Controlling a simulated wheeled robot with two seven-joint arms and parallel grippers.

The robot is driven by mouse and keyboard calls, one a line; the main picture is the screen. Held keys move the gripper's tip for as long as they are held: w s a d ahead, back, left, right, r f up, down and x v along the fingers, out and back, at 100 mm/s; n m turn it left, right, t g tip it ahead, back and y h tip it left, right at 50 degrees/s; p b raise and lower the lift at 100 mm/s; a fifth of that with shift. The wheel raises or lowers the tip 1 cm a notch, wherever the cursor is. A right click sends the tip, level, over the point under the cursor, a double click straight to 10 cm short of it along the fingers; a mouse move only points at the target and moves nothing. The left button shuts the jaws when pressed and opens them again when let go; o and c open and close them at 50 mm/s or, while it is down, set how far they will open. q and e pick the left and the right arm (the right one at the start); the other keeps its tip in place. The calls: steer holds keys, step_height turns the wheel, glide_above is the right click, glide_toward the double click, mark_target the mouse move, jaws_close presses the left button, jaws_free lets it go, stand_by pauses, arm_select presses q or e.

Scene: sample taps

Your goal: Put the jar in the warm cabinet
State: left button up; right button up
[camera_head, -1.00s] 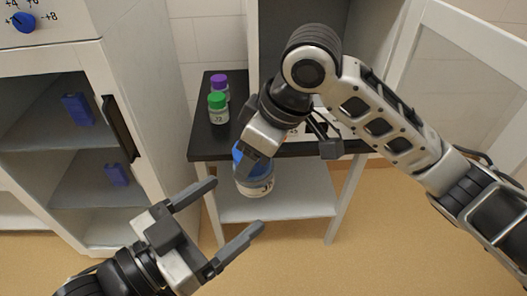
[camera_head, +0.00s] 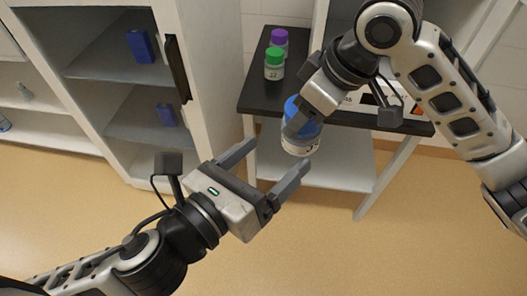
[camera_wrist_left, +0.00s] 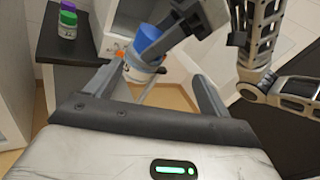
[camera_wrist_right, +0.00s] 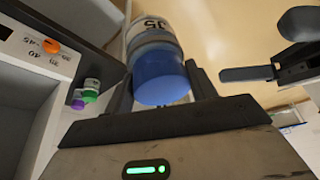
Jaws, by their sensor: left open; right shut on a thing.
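The jar (camera_head: 300,140) has a blue lid and a white label. It hangs upright over the floor, in front of the black-topped table. My right gripper (camera_head: 308,112) is shut on it at the lid; the right wrist view shows the jar (camera_wrist_right: 160,60) between its fingers. My left gripper (camera_head: 277,158) is open, just below and left of the jar. In the left wrist view the jar (camera_wrist_left: 143,48) shows beyond its fingertips; I cannot tell whether they touch. A cabinet with an orange knob (camera_wrist_right: 50,46) and a temperature scale stands on the table, partly hidden behind my right arm.
A green-lidded jar (camera_head: 274,65) and a purple-lidded jar (camera_head: 280,40) stand on the black table top (camera_head: 256,92). At left, an open cabinet (camera_head: 172,22) holds blue blocks (camera_head: 141,47) on its shelves. The floor in front is clear.

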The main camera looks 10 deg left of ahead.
arm_select(q)
steer(key=w+d+m, duration=0.1)
steer(key=w+d, duration=0.1)
steer(key=w, duration=0.1)
steer(key=w+d+m, duration=0.1)
steer(key=w+d, duration=0.1)
steer(key=w, duration=0.2)
steer(key=w+d+r+m, duration=0.1)
steer(key=w, duration=0.2)
steer(key=shift+w+d+t+y, duration=0.2)
steer(key=shift+d+t+y, duration=0.1)
steer(key=shift+d+t, duration=0.1)
